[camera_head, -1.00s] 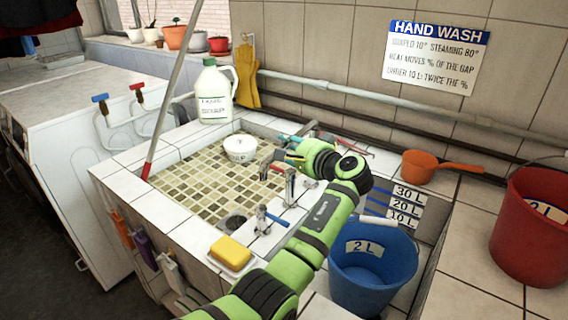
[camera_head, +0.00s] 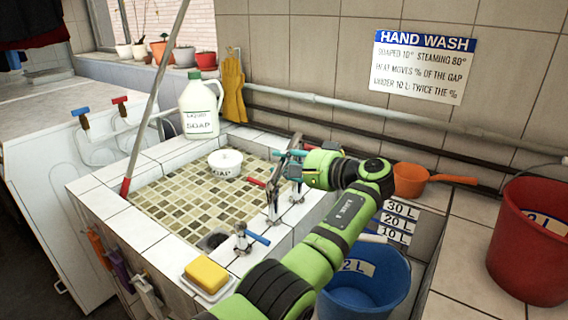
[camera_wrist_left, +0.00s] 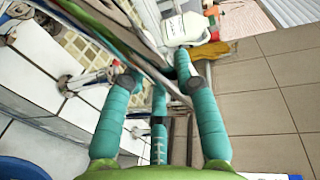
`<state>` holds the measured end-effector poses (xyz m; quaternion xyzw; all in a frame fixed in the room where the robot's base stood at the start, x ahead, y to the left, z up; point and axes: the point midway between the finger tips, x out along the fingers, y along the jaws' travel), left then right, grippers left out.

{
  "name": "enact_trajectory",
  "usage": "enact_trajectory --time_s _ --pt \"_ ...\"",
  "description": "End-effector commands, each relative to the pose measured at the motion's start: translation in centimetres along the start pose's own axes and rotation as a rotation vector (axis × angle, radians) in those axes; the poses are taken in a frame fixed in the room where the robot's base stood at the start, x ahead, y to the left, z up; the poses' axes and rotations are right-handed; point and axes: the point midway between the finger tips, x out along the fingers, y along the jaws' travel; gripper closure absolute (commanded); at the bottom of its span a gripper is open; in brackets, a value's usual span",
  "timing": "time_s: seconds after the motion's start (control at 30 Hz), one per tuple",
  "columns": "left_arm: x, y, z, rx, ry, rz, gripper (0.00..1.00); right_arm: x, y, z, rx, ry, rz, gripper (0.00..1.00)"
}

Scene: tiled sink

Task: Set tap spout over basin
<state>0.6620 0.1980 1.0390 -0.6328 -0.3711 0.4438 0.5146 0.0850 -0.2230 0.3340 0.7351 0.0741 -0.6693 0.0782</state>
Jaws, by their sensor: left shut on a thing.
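The grey metal tap spout (camera_head: 294,143) rises at the right rim of the tiled basin (camera_head: 140,195). My left gripper (camera_head: 288,165), with teal fingers, is shut on the spout from the right. Its fingers hide part of the spout, so I cannot tell exactly where its outlet points. The tap's metal base (camera_head: 273,210) stands on the right rim, with a red handle (camera_head: 257,183) and a blue handle (camera_head: 258,238) near it. In the left wrist view, my fingers (camera_wrist_left: 160,80) close around a dark pipe. My right gripper is not in view.
A white soap bowl (camera_head: 225,163) sits in the basin, and a soap jug (camera_head: 199,108) stands behind. A yellow sponge (camera_head: 206,275) lies on the front rim. Blue (camera_head: 365,285) and red (camera_head: 525,240) buckets and an orange scoop (camera_head: 410,180) are at right.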

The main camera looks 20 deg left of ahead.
Motion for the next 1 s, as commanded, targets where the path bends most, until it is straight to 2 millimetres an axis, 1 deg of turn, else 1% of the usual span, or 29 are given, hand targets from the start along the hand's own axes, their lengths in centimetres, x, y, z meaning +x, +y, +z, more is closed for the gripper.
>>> enact_trajectory --time_s 0.07,0.1,0.13,0.43,0.53,0.67,0.83,1.0 --pt "0.1 -0.1 0.0 -0.003 0.001 -0.002 1.00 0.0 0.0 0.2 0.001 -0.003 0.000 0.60" --pt "0.1 -0.1 0.0 -0.003 0.001 -0.002 0.54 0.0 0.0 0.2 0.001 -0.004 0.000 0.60" --pt "0.1 -0.1 0.0 -0.003 0.001 -0.002 0.45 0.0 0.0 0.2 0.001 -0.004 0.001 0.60" --pt "0.1 -0.1 0.0 -0.002 0.000 -0.001 0.45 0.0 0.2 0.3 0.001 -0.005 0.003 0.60" --pt "-0.4 -0.1 0.0 -0.001 0.001 -0.001 0.45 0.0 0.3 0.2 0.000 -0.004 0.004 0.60" --pt "-2.1 -0.1 -0.1 -0.001 0.004 0.000 0.45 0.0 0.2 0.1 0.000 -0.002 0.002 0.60" --pt "-5.4 -0.2 -0.1 -0.002 0.004 -0.004 0.45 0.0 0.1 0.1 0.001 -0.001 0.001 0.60" --pt "-6.7 -0.2 -0.1 -0.004 0.003 -0.004 0.45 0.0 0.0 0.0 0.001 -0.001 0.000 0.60"
